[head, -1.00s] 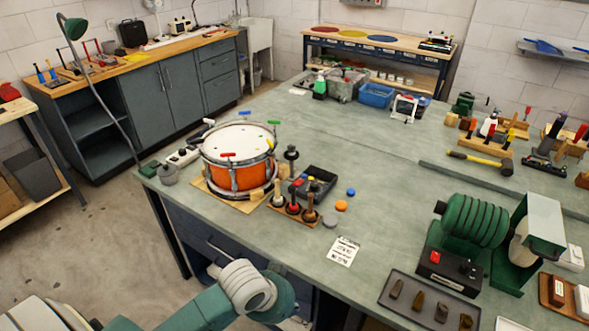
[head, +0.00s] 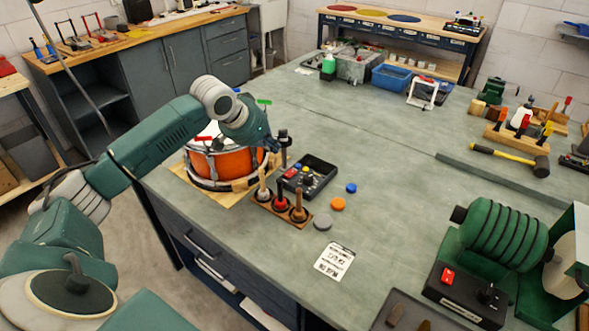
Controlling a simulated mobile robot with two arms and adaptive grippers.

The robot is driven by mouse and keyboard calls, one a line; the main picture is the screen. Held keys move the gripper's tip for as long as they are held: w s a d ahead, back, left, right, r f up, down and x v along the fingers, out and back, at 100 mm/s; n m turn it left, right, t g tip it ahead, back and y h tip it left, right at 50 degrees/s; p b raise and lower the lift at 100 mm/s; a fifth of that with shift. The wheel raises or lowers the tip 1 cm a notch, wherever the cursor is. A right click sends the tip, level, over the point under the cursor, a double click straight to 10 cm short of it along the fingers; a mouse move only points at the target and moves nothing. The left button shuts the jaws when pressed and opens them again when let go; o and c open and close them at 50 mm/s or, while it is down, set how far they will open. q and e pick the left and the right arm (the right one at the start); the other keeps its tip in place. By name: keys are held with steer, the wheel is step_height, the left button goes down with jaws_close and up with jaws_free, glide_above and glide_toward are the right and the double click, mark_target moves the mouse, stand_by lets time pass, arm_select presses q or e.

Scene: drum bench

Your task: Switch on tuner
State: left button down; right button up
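A black box with knobs and small coloured buttons (head: 308,176) lies on the bench right of the orange drum; it may be the tuner, but I cannot read any label on it. The orange drum (head: 222,166) stands on a wooden board, its top partly hidden by my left arm. My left gripper (head: 272,144) hangs over the drum's right edge, beside a dark upright post (head: 284,150) and up-left of the black box. Its fingers are small and dark here, so I cannot tell whether they are open. My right gripper is not in view.
A wooden rack of upright tools (head: 281,210) stands in front of the black box. Blue, orange and grey discs (head: 337,204) lie to its right, with a printed card (head: 334,261) nearer. A green motor machine (head: 505,235) stands at right. The middle of the bench is clear.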

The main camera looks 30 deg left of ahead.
arm_select(q)
steer(key=p, duration=0.3)
glide_above(290, 172)
steer(key=s, duration=0.2)
step_height(290, 172, down, 8)
steer(key=shift+a+r, duration=0.1)
steer(key=shift+r, duration=0.15)
steer(key=shift+s+f, duration=0.15)
steer(key=shift+f, duration=0.5)
steer(key=shift+s+f, duration=0.15)
steer(key=shift+f, duration=0.45)
steer(key=shift+s+f, duration=0.15)
steer(key=shift+f, duration=0.5)
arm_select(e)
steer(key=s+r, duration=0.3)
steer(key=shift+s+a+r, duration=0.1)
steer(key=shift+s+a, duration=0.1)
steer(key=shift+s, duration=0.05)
arm_select(q)
steer(key=shift+f, duration=0.1)
